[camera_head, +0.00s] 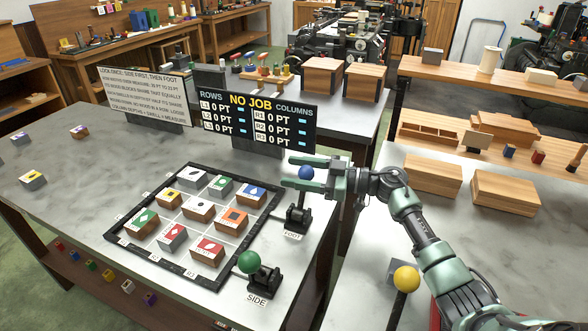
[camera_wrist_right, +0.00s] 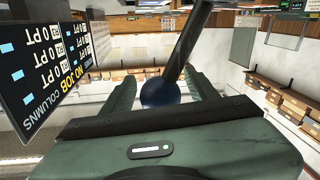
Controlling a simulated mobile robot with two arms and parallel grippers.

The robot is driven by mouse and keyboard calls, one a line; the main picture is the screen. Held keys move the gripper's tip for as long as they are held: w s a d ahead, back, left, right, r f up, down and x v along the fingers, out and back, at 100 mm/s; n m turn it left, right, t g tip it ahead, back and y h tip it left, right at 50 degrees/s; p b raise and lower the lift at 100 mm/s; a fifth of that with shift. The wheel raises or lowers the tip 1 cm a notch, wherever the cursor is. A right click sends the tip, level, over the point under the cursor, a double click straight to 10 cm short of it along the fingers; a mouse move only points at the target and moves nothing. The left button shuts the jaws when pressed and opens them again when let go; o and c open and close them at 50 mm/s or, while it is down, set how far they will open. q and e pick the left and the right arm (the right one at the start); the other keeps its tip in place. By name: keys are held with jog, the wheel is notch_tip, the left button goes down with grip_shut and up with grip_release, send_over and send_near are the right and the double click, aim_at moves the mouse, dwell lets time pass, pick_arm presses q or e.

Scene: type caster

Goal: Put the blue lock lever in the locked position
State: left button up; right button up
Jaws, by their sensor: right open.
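The blue lock lever has a round blue knob (camera_head: 306,172) on a dark stem, above a black base (camera_head: 299,214) by the label "FOOT" on the grey table. My right gripper (camera_head: 290,172) comes in from the right and is open, with one finger on each side of the blue knob. In the right wrist view the blue knob (camera_wrist_right: 160,92) sits between the two green fingers, with a dark stem running up to the right; the fingers' contact with it cannot be told. My left gripper is not in view.
A green-knobbed lever (camera_head: 249,262) labelled "SIDE" stands nearer the front edge. A black frame (camera_head: 120,240) with coloured type blocks lies to the left. A scoreboard (camera_head: 258,118) reading "NO JOB" stands behind. A yellow knob (camera_head: 406,279) is at the lower right.

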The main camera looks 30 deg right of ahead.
jog(key=shift+w+a, duration=0.15)
jog(key=shift+a, duration=0.05)
grip_shut()
dwell(0.3)
